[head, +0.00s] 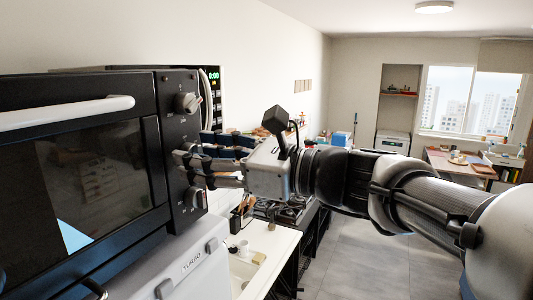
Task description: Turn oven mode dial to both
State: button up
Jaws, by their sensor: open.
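The black oven (75,170) stands at the left, with a dark control panel (178,130) on the right of its door. An upper dial (187,103) and a lower dial (193,197) show on the panel. My gripper (190,166) is open, its fingers pointing left at the panel between these two dials. The fingers cover the middle of the panel, so any dial there is largely hidden. I cannot tell whether the fingertips touch anything. The dial markings are too small to read, so I cannot tell which dial sets the mode.
A white handle (68,113) juts out from the oven door. A white appliance marked TURBO (180,268) sits below the oven. Behind are a microwave with a green display (213,76), a white counter (262,248) and a hob (280,211). The floor (365,260) at right is clear.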

jog(key=v, duration=1.2)
jog(key=s+f+n+g+h+b, duration=0.1)
jog(key=s+f+n+h+b, duration=0.2)
jog(key=f, duration=0.7)
jog(key=s+f+n+h+b, duration=0.25)
jog(key=f+b, duration=0.25)
jog(key=f, duration=0.5)
jog(key=s+f+n+g+h+b, duration=0.15)
jog(key=s+f+b, duration=0.25)
jog(key=f, duration=0.6)
jog(key=s+d+f+n+h+b, duration=0.2)
jog(key=d+f+n+h+b, duration=0.1)
jog(key=f, duration=0.5)
jog(key=s+d+f+n+t+h+b, duration=0.1)
jog(key=s+d+f+n+h+b, duration=0.1)
jog(key=d+f+n+b, duration=0.3)
jog(key=s+d+f+n+h+b, duration=0.2)
jog(key=d+f+n+h+b, duration=0.2)
jog(key=d+f, duration=0.3)
notch_tip(320, 180, down, 5)
jog(key=shift+s+d+h+b, duration=0.25)
jog(key=shift+s+h+b, duration=0.1)
jog(key=shift+h+b, duration=0.2)
